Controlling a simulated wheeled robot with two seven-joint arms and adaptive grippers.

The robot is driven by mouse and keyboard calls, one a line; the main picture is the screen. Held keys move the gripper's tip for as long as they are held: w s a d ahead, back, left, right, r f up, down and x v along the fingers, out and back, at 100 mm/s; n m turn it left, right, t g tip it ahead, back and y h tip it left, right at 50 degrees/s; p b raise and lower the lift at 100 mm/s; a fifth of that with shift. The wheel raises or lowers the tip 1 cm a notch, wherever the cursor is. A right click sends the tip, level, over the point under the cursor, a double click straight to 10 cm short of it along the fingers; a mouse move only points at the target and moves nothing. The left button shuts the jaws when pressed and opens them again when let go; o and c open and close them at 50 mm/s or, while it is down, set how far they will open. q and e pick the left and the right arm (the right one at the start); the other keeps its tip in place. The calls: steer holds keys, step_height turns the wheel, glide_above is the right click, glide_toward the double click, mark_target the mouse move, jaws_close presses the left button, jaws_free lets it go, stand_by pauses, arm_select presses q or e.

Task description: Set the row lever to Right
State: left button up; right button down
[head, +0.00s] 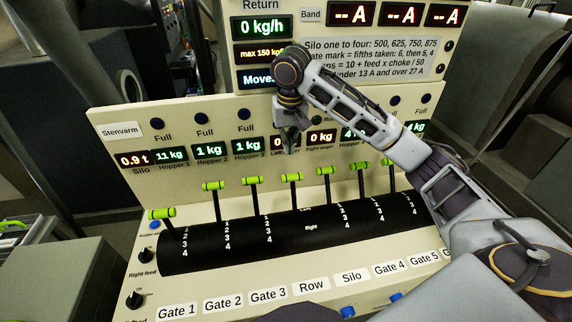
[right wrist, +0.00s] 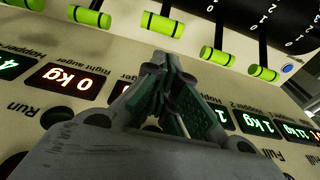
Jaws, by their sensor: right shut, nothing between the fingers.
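The row lever (head: 291,178) is the fourth from the left in the head view, a black stem with a lime-green crossbar. It stands raised at the far side of the black drum, beside the upper "Left" mark, with "Right" printed below. Its green crossbar also shows in the right wrist view (right wrist: 162,25). My right gripper (head: 290,148) is shut and empty, pointing down just above and behind this crossbar. In the right wrist view its fingertips (right wrist: 158,60) are close to the crossbar, with a visible gap. My left gripper is not in view.
Neighbouring levers stand close on both sides, the Gate 3 lever (head: 252,181) and the Silo lever (head: 326,171). The Gate 1 lever (head: 162,213) sits lower than the others. The display panel (head: 180,179) rises behind the gripper. Space above the drum (head: 280,236) in front is clear.

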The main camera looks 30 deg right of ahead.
steer(key=shift+f, duration=0.15)
step_height(320, 180, down, 10)
steer(key=w+b, duration=0.1)
steer(key=shift+w+d, duration=0.2)
stand_by(0.7)
steer(key=shift+d+r, duration=0.1)
steer(key=shift+r, duration=0.1)
